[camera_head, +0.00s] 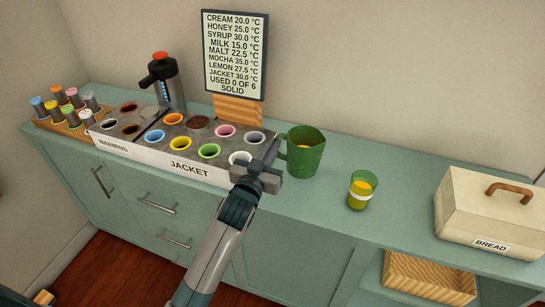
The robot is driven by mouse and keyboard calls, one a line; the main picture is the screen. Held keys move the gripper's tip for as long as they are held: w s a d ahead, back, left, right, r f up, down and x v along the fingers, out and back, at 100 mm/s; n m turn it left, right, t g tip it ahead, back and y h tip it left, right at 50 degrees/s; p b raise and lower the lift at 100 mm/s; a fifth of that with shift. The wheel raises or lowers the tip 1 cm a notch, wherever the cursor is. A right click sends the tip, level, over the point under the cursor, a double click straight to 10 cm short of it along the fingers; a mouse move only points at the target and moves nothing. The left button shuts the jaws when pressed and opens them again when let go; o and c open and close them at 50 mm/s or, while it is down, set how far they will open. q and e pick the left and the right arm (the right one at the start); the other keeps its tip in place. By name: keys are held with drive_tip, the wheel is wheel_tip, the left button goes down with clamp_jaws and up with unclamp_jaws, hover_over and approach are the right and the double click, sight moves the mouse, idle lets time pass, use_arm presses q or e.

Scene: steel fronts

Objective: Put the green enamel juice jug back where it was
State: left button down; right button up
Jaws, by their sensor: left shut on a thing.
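The green enamel juice jug (309,158) is upright at the right end of the jacket unit, with orange juice showing inside. Its handle points left toward my left gripper (273,157). The left gripper is shut on the jug at the handle side; the exact hold is partly hidden. I cannot tell whether the jug's base touches the counter or is just above it. A glass (361,194) with yellow-orange juice and a white band stands on the counter to the right of the jug. My right gripper is not in view.
The jacket unit (180,168) with coloured-rim wells fills the counter's left part. A rack of coloured-capped tubes (73,126), a dark flask (168,84) and a temperature sign (235,55) stand around it. A cream bread box (490,215) is at right. Counter around the glass is clear.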

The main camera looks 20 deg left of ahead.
use_arm(q)
wheel_tip(320, 180, down, 4)
drive_tip(key=shift+r, duration=0.25)
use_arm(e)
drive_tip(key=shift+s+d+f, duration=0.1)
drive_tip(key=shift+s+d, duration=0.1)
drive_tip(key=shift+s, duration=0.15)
use_arm(q)
drive_tip(key=shift+f, duration=0.1)
drive_tip(key=c, duration=2.2)
unclamp_jaws()
drive_tip(key=shift+f, duration=0.1)
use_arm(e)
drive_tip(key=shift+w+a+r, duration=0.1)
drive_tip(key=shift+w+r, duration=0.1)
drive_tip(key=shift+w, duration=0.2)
